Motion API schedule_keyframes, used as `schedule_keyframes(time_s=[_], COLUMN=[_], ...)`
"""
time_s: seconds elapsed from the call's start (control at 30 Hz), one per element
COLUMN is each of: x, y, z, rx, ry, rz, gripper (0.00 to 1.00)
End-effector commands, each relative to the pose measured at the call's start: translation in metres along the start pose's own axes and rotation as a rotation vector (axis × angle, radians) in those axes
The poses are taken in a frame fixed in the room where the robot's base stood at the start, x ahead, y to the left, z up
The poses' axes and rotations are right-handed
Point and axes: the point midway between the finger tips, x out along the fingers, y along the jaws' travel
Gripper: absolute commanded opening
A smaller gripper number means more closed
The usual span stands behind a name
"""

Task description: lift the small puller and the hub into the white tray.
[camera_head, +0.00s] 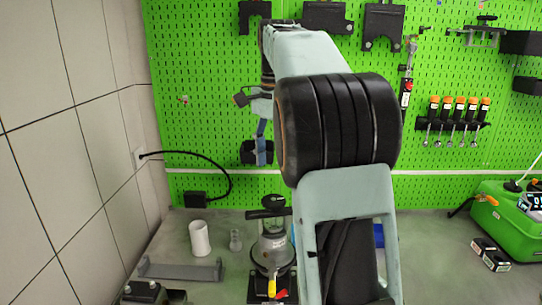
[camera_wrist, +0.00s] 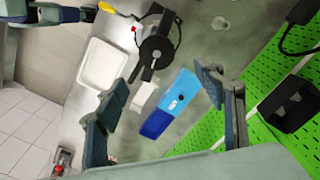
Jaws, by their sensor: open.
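The white tray (camera_wrist: 82,69) lies empty on the bench in the wrist view, left of a black pump unit; my arm hides it in the head view. My gripper (camera_wrist: 165,110) is open and empty in the wrist view, its fingers wide apart above the bench. A grey crossbar tool (camera_head: 478,31) with a screw hangs on the green board at upper right in the head view; it resembles a puller, but I cannot tell if it is the small one. I cannot make out the hub in either view.
The pump unit (camera_wrist: 156,47) stands beside the tray; it shows in the head view (camera_head: 272,250). A blue box (camera_wrist: 181,91) and a white block (camera_wrist: 144,97) lie below the gripper. A white cylinder (camera_head: 200,239) stands at left. A green case (camera_head: 508,222) is at right.

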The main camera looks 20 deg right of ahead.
Motion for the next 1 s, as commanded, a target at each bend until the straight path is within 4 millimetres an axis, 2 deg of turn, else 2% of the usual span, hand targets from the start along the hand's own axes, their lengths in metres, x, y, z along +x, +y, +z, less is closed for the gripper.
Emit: schedule_keyframes(time_s=[0.17,0.27,0.5,0.7,1.0], x=[0.010,0.023,0.066,0.095,0.110], y=[0.002,0.002,0.003,0.003,0.003], z=[0.006,0.006,0.007,0.007,0.007], rx=[0.029,0.027,0.026,0.026,0.026], ry=[-0.023,-0.023,-0.023,-0.021,-0.019], rz=[0.021,0.021,0.021,0.019,0.017], gripper=[0.63,0.63,0.63,0.63,0.63])
